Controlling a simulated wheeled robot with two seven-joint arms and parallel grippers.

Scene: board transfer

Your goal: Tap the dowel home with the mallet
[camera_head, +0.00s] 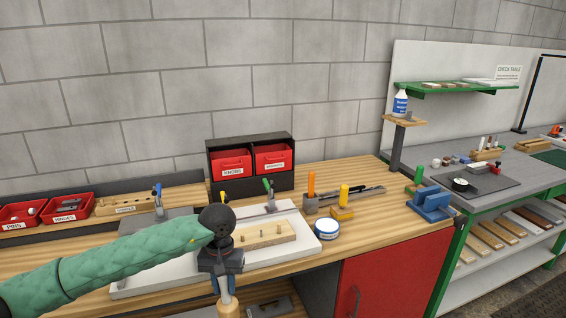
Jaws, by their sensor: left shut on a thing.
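My left gripper (228,284) points down in front of the white tray, at the lower middle of the head view. It is shut on a pale wooden handle (229,305), which I take to be the mallet's. The handle runs out of the bottom edge, and I cannot make out a mallet head. Behind the gripper, a light wooden board (256,239) lies on the white tray (309,240), with several short pegs standing in it. I cannot tell which peg is the dowel or how deep it sits. My right gripper is out of view.
Behind are a tool holder (318,202) and a black rack with red bins (231,164). A blue vise (430,204) sits at the bench's right end. Bare bench top lies between tin and vise.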

